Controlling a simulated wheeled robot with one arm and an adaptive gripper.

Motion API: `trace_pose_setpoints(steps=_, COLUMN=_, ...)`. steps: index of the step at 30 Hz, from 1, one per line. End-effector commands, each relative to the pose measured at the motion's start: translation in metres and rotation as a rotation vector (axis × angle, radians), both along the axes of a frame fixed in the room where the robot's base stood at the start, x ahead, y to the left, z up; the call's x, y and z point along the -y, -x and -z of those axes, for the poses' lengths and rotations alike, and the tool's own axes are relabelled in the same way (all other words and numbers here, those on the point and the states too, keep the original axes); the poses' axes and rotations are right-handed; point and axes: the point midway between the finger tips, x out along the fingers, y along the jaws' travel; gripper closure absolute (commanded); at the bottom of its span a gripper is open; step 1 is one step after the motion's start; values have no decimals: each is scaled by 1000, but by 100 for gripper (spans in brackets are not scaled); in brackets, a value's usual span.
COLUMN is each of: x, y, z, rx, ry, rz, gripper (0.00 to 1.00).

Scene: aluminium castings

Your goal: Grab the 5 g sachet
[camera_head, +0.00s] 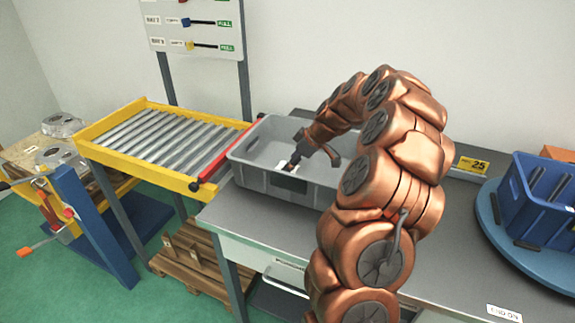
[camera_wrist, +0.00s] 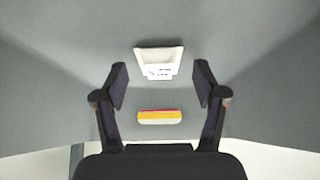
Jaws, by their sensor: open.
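A small white sachet (camera_wrist: 159,61) with blue print lies on the grey floor of the bin in the wrist view, just beyond my fingertips and roughly centred between them. My gripper (camera_wrist: 161,84) is open, with one dark finger on each side and nothing held. In the head view my gripper (camera_head: 312,158) reaches down into the grey bin (camera_head: 248,176). A white patch shows beside its left finger there, too small to identify. A small red, yellow and white item (camera_wrist: 160,117) lies nearer my palm in the wrist view; I cannot tell what it is.
The bin's walls surround my gripper on the grey workbench (camera_head: 262,226). A yellow-framed roller conveyor (camera_head: 150,145) with a red bar adjoins on the left. A blue crate (camera_head: 545,200) stands on a blue round turntable at the right. Bare bench lies in front of the bin.

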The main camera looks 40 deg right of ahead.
Motion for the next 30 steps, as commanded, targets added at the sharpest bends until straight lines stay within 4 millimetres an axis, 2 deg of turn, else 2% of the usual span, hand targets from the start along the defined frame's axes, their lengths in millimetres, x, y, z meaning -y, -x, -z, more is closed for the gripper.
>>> trace_pose_setpoints(steps=8, x=-2, y=-3, z=6, rx=1, ry=2, rz=0, gripper=29)
trace_pose_setpoints(steps=24, x=-2, y=-3, z=6, rx=1, ry=1, rz=0, gripper=83)
trace_pose_setpoints(steps=30, x=-1, y=-3, z=5, rx=1, ry=2, rz=0, gripper=83)
